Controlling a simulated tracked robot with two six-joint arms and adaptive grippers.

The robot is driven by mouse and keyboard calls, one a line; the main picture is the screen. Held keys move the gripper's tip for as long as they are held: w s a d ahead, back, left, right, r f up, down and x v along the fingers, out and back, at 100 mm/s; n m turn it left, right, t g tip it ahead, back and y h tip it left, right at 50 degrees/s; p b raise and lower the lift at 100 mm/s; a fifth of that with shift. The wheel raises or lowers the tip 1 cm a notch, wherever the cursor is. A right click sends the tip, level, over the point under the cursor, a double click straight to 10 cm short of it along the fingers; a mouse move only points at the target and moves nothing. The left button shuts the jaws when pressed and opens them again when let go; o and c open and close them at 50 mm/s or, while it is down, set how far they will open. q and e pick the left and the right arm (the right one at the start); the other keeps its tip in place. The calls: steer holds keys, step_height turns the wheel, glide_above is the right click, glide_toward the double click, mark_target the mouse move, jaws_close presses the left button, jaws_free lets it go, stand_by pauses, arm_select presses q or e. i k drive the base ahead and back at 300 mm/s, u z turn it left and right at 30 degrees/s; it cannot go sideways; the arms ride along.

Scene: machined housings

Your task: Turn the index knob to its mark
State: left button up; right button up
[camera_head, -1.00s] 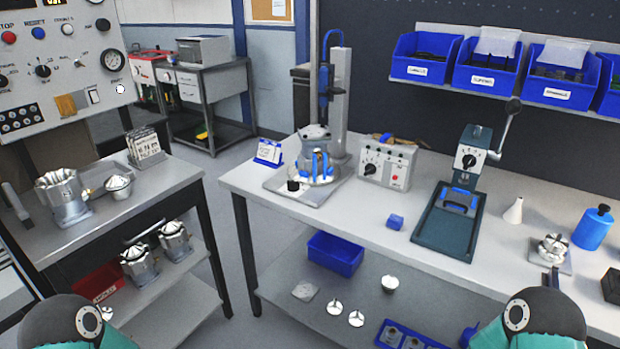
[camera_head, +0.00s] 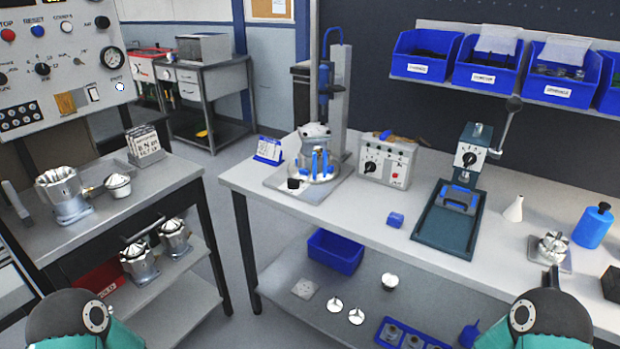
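Several dials and knobs are in view, and I cannot tell which one is the index knob. A black pointer knob (camera_head: 371,167) sits on the grey control box on the main bench. Another black knob (camera_head: 468,158) is on the face of the small lever press. A short black knob (camera_head: 294,184) stands at the front of the fixture plate (camera_head: 328,192), beside a housing with blue parts (camera_head: 320,162). The marks are too small to read. Both my arms show only as dark and teal links at the bottom corners. Neither gripper is in view.
A panel (camera_head: 50,70) with buttons, dials and a gauge is at upper left. Machined housings (camera_head: 65,195) stand on the left bench. Blue bins (camera_head: 425,58) line the back wall.

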mark_target(292, 183)
steer(key=u, duration=0.05)
steer(key=k, duration=0.55)
steer(key=u, duration=0.4)
steer(key=i, duration=0.95)
steer(key=z, duration=0.55)
steer(key=k, duration=1.2)
steer(key=u, duration=0.55)
steer(key=i, duration=1.55)
steer(key=u, duration=0.25)
